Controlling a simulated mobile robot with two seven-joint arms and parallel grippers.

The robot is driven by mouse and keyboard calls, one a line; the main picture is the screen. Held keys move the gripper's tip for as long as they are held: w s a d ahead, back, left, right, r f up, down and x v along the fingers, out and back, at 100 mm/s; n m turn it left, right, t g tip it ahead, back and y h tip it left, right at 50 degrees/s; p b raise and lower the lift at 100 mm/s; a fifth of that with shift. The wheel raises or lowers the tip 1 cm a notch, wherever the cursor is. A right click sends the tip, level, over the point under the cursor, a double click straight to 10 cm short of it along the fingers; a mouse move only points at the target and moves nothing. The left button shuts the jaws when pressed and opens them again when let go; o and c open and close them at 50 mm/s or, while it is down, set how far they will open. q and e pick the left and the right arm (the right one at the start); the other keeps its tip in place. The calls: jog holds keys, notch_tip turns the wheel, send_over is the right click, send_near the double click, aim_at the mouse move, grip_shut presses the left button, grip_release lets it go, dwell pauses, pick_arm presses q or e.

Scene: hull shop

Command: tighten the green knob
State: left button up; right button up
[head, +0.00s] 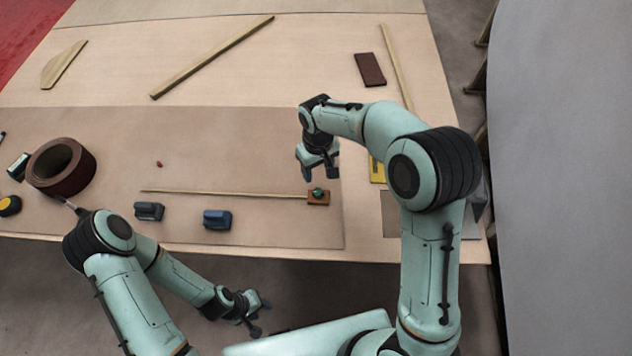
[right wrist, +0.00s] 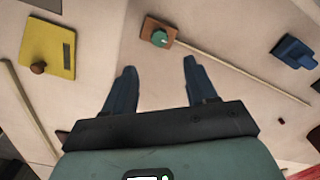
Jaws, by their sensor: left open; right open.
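The green knob (head: 318,192) sits on a small brown wooden block (head: 325,201) at the right end of a thin wooden rod on the table. The knob also shows in the right wrist view (right wrist: 160,38), beyond the fingertips and roughly between their lines. My right gripper (head: 319,175) is open and empty, just above and behind the knob in the head view; its two fingers (right wrist: 159,72) are spread in the right wrist view and apart from the knob. My left gripper (head: 262,318) is open and empty, low in front of the table edge.
Two dark blue clamps (head: 217,220) (head: 149,211) stand near the front edge. A brown tape roll (head: 60,167) lies at the left. A yellow plate (right wrist: 47,46) with a brown knob lies beside my right arm. Wooden strips (head: 212,58) lie at the back. A grey hull wall (head: 565,180) rises at the right.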

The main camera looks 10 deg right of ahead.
aim_at(318, 191)
notch_tip(318, 191, down, 11)
jog(key=shift+f, duration=0.2)
jog(key=c, duration=1.1)
